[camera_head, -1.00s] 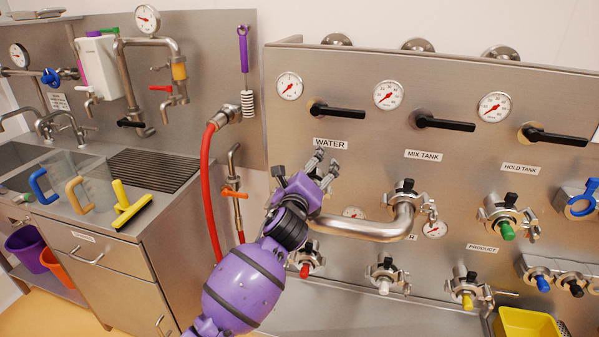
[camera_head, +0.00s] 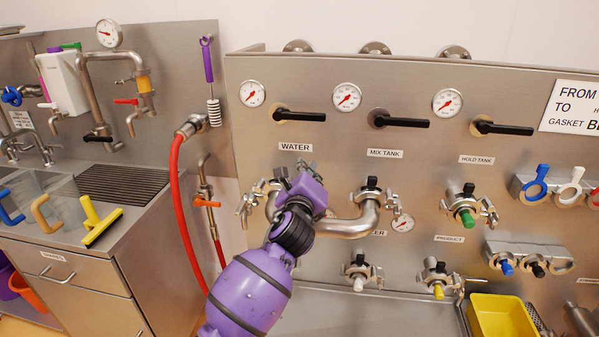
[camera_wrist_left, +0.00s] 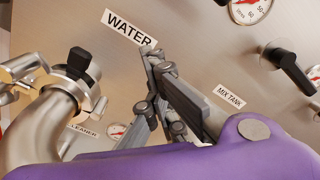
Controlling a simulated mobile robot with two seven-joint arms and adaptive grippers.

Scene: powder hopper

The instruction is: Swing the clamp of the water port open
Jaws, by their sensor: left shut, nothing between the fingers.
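The water port (camera_head: 268,200) is under the WATER label (camera_head: 295,147), partly hidden behind my left gripper (camera_head: 304,166). Its clamp (camera_head: 246,205) shows metal parts sticking out to the left; I cannot tell whether it is open. In the left wrist view the clamp (camera_wrist_left: 78,75), with a black knob on top, is around the end of a bent steel pipe (camera_wrist_left: 35,130). My left gripper (camera_wrist_left: 158,62) is shut and empty, to the right of the port and below the label. I cannot tell whether it touches anything. My right gripper is not in view.
The bent pipe (camera_head: 345,228) runs to the mix tank port (camera_head: 371,192). Black valve handles (camera_head: 300,116) stick out above the ports. A red hose (camera_head: 177,190) hangs at the left. A yellow bin (camera_head: 503,318) stands at the lower right.

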